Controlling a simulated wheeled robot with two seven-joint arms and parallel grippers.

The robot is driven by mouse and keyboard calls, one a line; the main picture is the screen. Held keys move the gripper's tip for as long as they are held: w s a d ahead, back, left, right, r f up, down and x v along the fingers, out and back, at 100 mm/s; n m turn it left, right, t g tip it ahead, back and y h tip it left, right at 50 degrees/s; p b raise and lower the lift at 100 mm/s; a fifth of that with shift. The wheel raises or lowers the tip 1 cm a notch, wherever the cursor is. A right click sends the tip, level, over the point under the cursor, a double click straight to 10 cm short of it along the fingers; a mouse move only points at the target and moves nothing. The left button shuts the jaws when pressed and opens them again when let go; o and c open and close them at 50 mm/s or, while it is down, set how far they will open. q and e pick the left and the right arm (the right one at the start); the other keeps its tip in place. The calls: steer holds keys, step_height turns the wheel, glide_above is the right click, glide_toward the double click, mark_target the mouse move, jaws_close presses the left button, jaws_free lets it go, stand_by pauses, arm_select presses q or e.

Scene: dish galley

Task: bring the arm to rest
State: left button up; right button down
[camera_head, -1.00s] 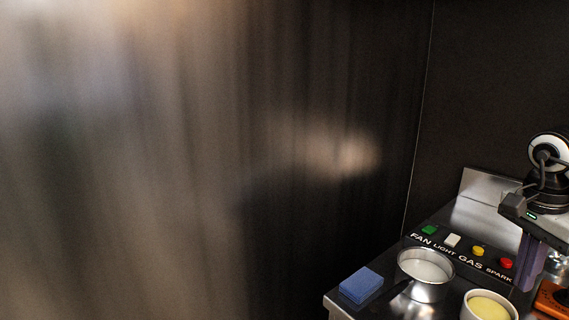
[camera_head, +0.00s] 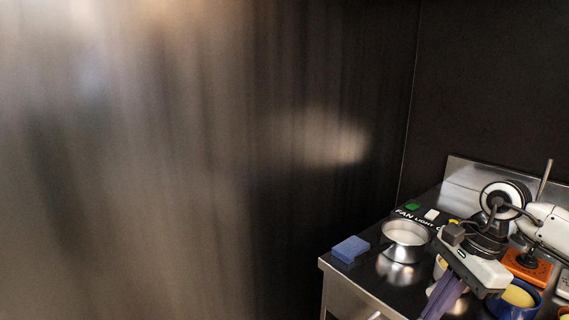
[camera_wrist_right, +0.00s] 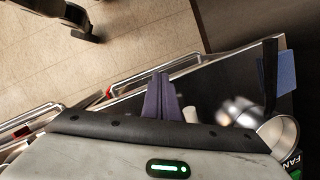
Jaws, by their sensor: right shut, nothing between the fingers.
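My right gripper (camera_head: 440,308) comes in from the right in the head view, its purple fingers pointing down over the front part of the dark counter (camera_head: 372,276). The fingers are shut with nothing between them. In the right wrist view the shut fingertips (camera_wrist_right: 160,80) appear near the counter's edge, with the tiled floor beyond. A steel pot (camera_head: 405,243) stands left of the gripper and apart from it. My left gripper is in neither view.
A blue sponge (camera_head: 350,249) lies at the counter's left corner. A blue bowl with yellow contents (camera_head: 517,297) and an orange block (camera_head: 527,267) are right of the gripper.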

steer(key=s+a+m+t+y, duration=0.3)
steer(key=a+m+y, duration=0.55)
steer(key=a, duration=0.55)
steer(key=s+a+m+t+y, duration=0.2)
steer(key=a+m+y, duration=0.6)
steer(key=a, duration=0.6)
steer(key=d+f+m+t+h, duration=0.5)
steer(key=f+m+h, duration=0.1)
steer(key=m, duration=0.6)
steer(key=d+f+m+t+h, duration=0.5)
steer(key=f+m+h, duration=0.15)
steer(key=m, duration=0.65)
steer(key=s+d+f+m+g+h, duration=0.2)
steer(key=s+d+f+m+g, duration=0.1)
steer(key=s+f+m, duration=0.3)
steer(key=s+d+f+m+g+h, duration=0.2)
steer(key=s+f+m, duration=0.4)
steer(key=s+f, duration=0.5)
steer(key=shift+s+d+f+g+h, duration=0.35)
steer(key=shift+d+f+g, duration=0.35)
steer(key=shift+d+g, duration=0.3)
